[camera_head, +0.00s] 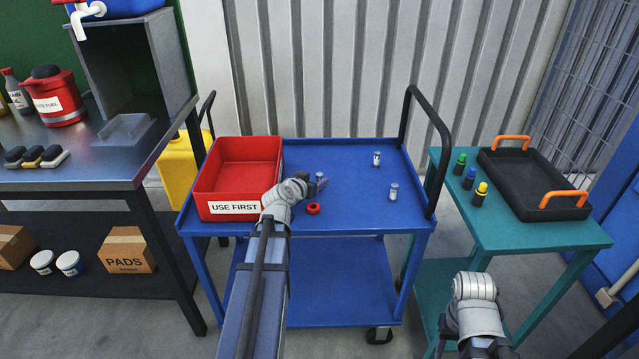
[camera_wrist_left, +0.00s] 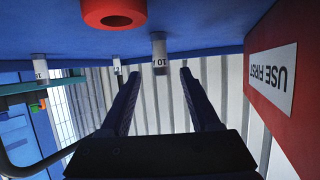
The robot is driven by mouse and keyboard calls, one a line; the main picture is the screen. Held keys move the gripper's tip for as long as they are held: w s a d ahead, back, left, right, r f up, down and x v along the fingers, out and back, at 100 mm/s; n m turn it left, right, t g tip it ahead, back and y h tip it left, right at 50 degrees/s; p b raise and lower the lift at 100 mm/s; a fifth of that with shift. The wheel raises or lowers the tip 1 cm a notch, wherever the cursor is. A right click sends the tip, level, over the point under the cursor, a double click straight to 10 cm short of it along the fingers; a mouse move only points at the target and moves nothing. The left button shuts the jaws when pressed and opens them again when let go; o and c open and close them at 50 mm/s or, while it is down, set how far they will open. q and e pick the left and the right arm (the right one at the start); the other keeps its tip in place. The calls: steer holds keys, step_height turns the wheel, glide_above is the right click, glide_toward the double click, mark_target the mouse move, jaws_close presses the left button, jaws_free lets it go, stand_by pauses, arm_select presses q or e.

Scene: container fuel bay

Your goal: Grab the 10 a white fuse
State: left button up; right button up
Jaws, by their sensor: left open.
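A white fuse (camera_head: 320,177) stands on the blue cart top, partly hidden by my left gripper. In the left wrist view, which looks upside down, this fuse (camera_wrist_left: 159,52) carries a marking that looks like "10" and lies between the lines of my two fingers, just past their tips. My left gripper (camera_head: 314,184) is open and empty, reaching low over the cart; its spread fingers show in the wrist view (camera_wrist_left: 160,80). Two more white fuses, one farther back (camera_head: 376,158) and one at the right (camera_head: 393,192), stand apart. My right gripper (camera_head: 486,347) hangs at the bottom edge, fingers unclear.
A red "USE FIRST" bin (camera_head: 233,207) stands left of my left gripper. A red ring (camera_head: 313,208) lies close in front of it. The blue cart (camera_head: 350,222) has free room at right. A teal cart (camera_head: 515,237) holds a black tray (camera_head: 530,195) and several small bottles.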

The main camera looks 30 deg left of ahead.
mark_target(318, 177)
arm_select(q)
steer(key=b+x, duration=0.1)
steer(key=x, duration=0.3)
steer(key=shift+w+a+f, duration=0.15)
steer(key=shift+w, duration=0.15)
steer(key=shift+s, duration=0.1)
steer(key=shift+c, duration=0.4)
jaws_close()
